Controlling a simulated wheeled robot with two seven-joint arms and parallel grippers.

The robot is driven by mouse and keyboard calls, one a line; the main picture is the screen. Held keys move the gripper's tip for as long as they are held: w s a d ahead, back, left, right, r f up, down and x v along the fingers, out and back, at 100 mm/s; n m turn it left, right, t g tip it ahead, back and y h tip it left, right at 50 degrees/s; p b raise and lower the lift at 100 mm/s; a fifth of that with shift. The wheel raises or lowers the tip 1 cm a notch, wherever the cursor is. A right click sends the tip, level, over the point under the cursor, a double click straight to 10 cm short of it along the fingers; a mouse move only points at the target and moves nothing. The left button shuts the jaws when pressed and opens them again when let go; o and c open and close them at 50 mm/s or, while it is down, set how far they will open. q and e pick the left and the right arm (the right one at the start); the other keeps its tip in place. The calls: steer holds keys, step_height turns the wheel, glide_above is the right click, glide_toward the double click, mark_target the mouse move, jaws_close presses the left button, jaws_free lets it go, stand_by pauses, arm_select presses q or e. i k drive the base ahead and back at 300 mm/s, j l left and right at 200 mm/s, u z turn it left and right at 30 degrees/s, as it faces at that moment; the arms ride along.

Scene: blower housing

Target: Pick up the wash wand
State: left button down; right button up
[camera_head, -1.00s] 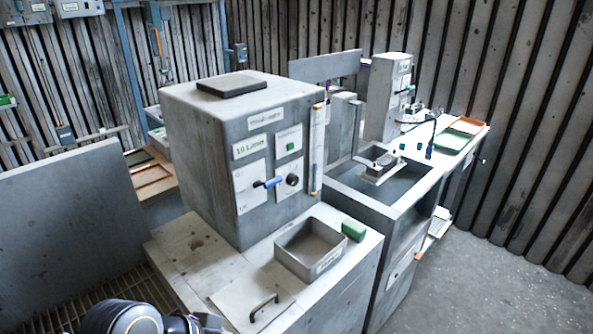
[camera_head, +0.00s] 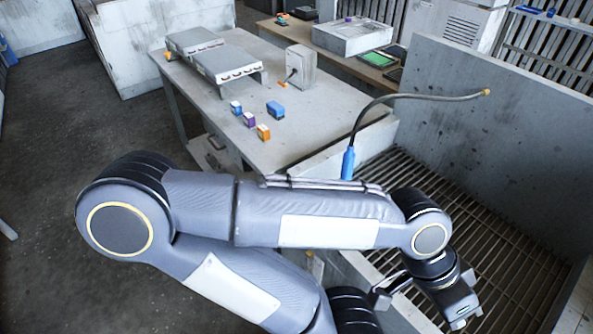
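The wash wand has a blue handle (camera_head: 348,162) and a thin dark lance that bends right to a brass-coloured tip (camera_head: 487,92). It stands upright near the low wall of a grated basin (camera_head: 500,235). The bottom of the handle is hidden behind my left forearm. My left arm crosses the lower picture, with its forearm in front of the basin's near part. My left gripper (camera_head: 420,306) hangs at the lower right over the grate, below and right of the wand handle and apart from it. Its finger opening cannot be made out. My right gripper is out of view.
A grey table (camera_head: 330,110) behind my forearm holds two grey units (camera_head: 225,62), a small box (camera_head: 300,67) and several small coloured blocks (camera_head: 249,119). A tall grey panel (camera_head: 480,110) bounds the basin at the back right. The floor at left is clear.

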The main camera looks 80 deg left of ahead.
mark_target(350, 157)
steer(key=u, duration=2.5)
steer(key=i+j, duration=0.35)
steer(key=i+j+z, duration=0.1)
steer(key=z, duration=1.55)
